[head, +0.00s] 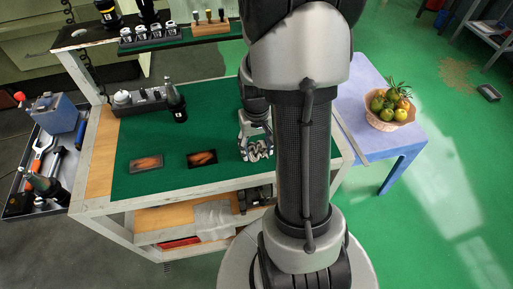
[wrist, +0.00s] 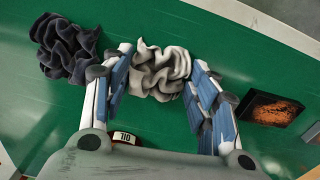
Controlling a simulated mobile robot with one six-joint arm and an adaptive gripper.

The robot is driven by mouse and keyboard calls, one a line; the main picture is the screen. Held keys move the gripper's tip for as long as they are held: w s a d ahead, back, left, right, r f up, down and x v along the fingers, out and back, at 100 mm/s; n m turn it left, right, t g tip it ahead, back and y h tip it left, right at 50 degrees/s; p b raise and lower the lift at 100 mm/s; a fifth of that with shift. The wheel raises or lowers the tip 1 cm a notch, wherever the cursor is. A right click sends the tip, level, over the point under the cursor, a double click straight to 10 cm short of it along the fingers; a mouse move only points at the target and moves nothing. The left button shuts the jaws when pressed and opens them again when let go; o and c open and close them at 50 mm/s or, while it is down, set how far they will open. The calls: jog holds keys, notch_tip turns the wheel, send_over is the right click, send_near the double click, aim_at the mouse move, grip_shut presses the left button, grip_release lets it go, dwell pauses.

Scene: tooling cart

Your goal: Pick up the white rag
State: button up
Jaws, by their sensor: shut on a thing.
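The white rag (wrist: 160,74) is a crumpled, off-white cloth between the two fingers of my gripper (wrist: 160,60) in the wrist view. My gripper is shut on it, with a blue-grey finger along each side. In the head view my gripper (head: 256,138) is low over the green cart top, left of my arm, and the rag is hard to tell apart from the fingers there. I cannot tell whether the rag still touches the mat. A dark grey rag (wrist: 66,48) lies apart, left of the fingers in the wrist view.
A dark bottle (head: 177,103) stands at the back. A fruit basket (head: 390,117) stands on the blue table to the right.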

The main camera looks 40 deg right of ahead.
aim_at(256, 147)
jog(key=shift+r, duration=0.1)
notch_tip(256, 147, up, 20)
jog(key=p, duration=0.7)
jog(key=o, duration=0.5)
jog(key=c, duration=0.4)
